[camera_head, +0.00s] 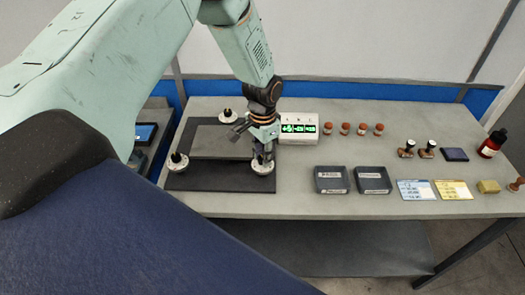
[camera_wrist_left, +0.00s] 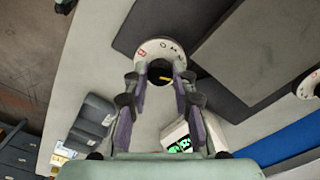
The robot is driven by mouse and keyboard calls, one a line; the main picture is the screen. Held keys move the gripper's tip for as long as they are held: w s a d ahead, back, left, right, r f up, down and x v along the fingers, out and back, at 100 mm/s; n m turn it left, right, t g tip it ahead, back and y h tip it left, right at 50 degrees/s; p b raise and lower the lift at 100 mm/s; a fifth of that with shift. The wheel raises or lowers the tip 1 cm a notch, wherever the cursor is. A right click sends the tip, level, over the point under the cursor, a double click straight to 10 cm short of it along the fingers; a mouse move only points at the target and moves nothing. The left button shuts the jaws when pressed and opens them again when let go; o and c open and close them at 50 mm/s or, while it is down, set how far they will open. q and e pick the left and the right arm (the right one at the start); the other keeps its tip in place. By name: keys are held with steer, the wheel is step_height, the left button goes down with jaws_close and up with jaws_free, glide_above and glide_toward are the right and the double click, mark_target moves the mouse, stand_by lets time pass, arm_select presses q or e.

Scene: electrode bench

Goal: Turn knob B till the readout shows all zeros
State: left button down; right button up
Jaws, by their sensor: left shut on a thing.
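My left gripper (camera_head: 264,152) comes down on the knob at the front right corner of the dark plate. In the left wrist view my left gripper (camera_wrist_left: 157,103) has its fingers on both sides of that knob's black centre. The knob's white dial (camera_head: 262,167) bears dark marks and a red mark that looks like a B; the dial also shows in the left wrist view (camera_wrist_left: 150,48). The white readout box (camera_head: 299,138) shows three green figures, too small to read surely, but not all zeros. My right gripper is not in view.
Other knobs stand at the plate's front left (camera_head: 177,162) and back (camera_head: 227,117). A grey slab (camera_head: 215,140) lies between them on the dark plate (camera_head: 205,182). Two dark trays (camera_head: 331,180) (camera_head: 372,180), several brown-capped jars (camera_head: 345,128) and a red bottle (camera_head: 491,145) stand to the right.

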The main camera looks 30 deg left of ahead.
arm_select(q)
steer(key=shift+w+r+n, duration=0.2)
steer(key=shift+w+n, duration=0.05)
steer(key=shift+n, duration=0.25)
steer(key=c, duration=1.5)
jaws_free()
steer(key=o, duration=0.4)
steer(key=shift+s, duration=0.2)
steer(key=shift+f, duration=0.1)
step_height(320, 180, up, 12)
steer(key=shift+r, duration=0.1)
